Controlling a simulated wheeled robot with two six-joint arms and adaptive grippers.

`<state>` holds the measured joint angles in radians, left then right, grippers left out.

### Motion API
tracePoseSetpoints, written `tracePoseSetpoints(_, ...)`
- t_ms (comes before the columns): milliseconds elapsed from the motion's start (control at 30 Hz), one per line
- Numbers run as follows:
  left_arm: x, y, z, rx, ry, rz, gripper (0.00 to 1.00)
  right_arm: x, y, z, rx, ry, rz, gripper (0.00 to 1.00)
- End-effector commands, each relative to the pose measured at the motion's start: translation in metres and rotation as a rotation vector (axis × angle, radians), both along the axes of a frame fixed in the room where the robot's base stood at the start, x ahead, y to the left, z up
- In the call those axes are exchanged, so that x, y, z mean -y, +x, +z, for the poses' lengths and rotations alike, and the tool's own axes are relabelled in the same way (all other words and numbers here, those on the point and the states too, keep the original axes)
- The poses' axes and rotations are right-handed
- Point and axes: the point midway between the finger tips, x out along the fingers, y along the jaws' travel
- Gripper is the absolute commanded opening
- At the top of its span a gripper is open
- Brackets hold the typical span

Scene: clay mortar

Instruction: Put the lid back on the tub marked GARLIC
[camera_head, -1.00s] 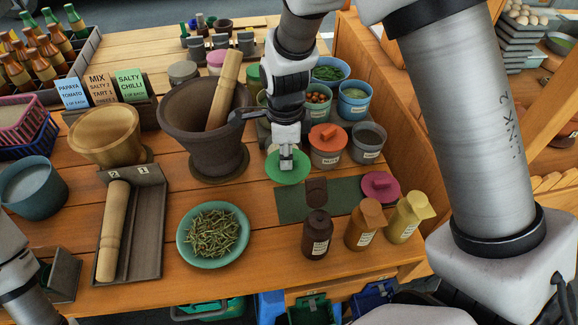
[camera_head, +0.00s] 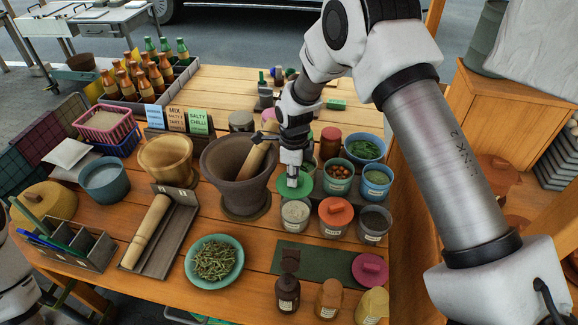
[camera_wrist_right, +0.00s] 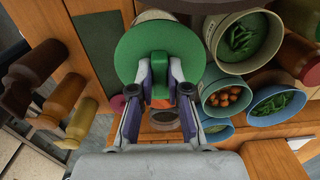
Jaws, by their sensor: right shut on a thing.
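My right gripper (camera_head: 292,180) is shut on the knob of a round green lid (camera_head: 281,188), which it holds up above the tubs. The lid fills the upper middle of the right wrist view (camera_wrist_right: 137,42), with the fingers (camera_wrist_right: 160,88) on its knob. An open tub with pale grey contents (camera_head: 295,212) stands just in front of and below the lid in the head view. Beside it stand a tub with an orange lid (camera_head: 335,214) and an open dark-filled tub (camera_head: 374,223). The tub labels are too small to read. My left gripper is out of view.
The mortar with its pestle (camera_head: 232,180) stands left of the lid. Open tubs of nuts (camera_head: 338,174) and green leaves (camera_head: 364,149) stand to the right.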

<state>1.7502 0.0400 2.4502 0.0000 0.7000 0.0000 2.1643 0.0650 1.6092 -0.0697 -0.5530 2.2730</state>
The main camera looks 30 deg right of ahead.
Motion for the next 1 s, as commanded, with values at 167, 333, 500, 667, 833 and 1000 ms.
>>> tracePoseSetpoints(167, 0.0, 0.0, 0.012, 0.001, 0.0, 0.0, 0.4, 0.002, -0.01, -0.004, -0.001, 0.0, -0.005, 0.0)
tracePoseSetpoints(333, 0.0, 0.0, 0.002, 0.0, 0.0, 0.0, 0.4, 0.002, -0.01, -0.017, 0.0, 0.0, -0.005, 0.0)
tracePoseSetpoints(500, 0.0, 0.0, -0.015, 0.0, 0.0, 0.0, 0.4, 0.001, -0.01, -0.036, 0.0, 0.0, -0.005, 0.0)
tracePoseSetpoints(667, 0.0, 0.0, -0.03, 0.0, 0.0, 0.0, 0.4, 0.001, -0.011, -0.054, -0.001, 0.0, -0.005, 0.0)
tracePoseSetpoints(833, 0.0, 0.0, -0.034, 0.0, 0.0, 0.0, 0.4, 0.001, -0.01, -0.067, -0.001, 0.0, -0.005, 0.0)
tracePoseSetpoints(1000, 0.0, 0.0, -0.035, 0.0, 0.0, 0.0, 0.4, 0.001, -0.01, -0.07, -0.001, 0.001, -0.005, 0.0)
